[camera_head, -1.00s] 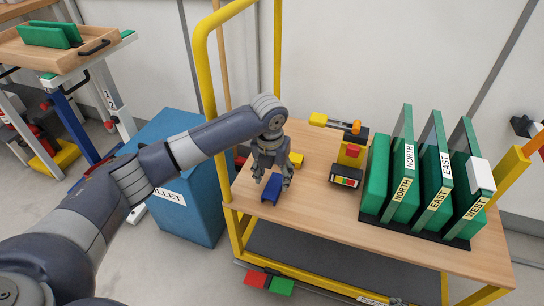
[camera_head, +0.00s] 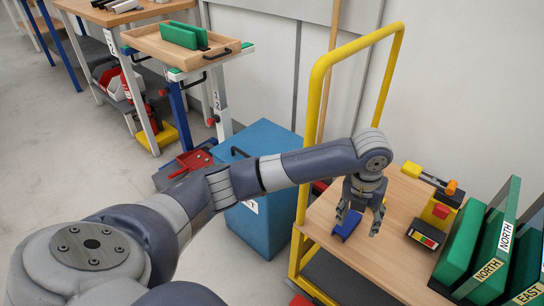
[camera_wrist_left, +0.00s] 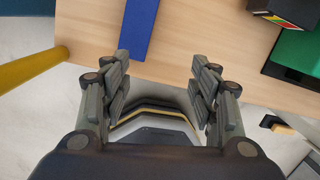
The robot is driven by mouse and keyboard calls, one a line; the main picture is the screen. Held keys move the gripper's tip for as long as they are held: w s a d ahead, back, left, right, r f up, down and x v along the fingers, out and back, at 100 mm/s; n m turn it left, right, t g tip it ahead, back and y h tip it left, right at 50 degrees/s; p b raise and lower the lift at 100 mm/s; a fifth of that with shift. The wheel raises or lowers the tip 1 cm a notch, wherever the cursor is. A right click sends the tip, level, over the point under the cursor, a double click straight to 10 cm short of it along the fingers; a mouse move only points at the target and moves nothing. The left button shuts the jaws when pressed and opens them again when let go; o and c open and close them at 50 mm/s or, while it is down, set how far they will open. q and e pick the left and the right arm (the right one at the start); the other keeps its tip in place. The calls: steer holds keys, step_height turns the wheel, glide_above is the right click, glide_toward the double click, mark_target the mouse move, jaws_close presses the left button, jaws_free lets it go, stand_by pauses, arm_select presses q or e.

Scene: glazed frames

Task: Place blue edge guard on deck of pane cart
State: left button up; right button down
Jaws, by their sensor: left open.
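The blue edge guard (camera_head: 347,224) lies on the wooden deck (camera_head: 398,262) of the yellow-framed pane cart, near its left end. My left gripper (camera_head: 358,222) is open and empty over the deck, beside the guard and slightly to its right in the head view. In the left wrist view, the guard (camera_wrist_left: 138,28) lies on the deck (camera_wrist_left: 180,45) ahead of the open left gripper (camera_wrist_left: 160,62), apart from the fingers. Part of the guard is cut off by the top edge there. My right gripper is not in view.
Green panes labelled NORTH (camera_head: 478,240) and EAST stand at the deck's right. A yellow and red tool with a small display (camera_head: 432,222) sits between. The cart's yellow handle (camera_head: 316,110) rises at the left, beside a blue bin (camera_head: 262,190). A tray (camera_head: 183,48) holds green pieces.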

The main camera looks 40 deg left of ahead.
arm_select(q)
steer(key=s+d+f+n+t+h, duration=0.1)
steer(key=s+d+f+n, duration=0.25)
steer(key=s+n, duration=0.25)
steer(key=s+d+f+n+h, duration=0.2)
steer(key=s+d+f+n, duration=0.1)
steer(key=s+f+n, duration=0.3)
steer(key=s+a+n+t+y, duration=0.1)
steer(key=s+a+n+y, duration=0.2)
steer(key=s+a+n, duration=1)
steer(key=s+n, duration=0.2)
steer(key=n, duration=0.5)
steer(key=shift+s+a+f+y, duration=0.15)
steer(key=shift+s+f+y, duration=0.15)
steer(key=shift+s+f, duration=0.05)
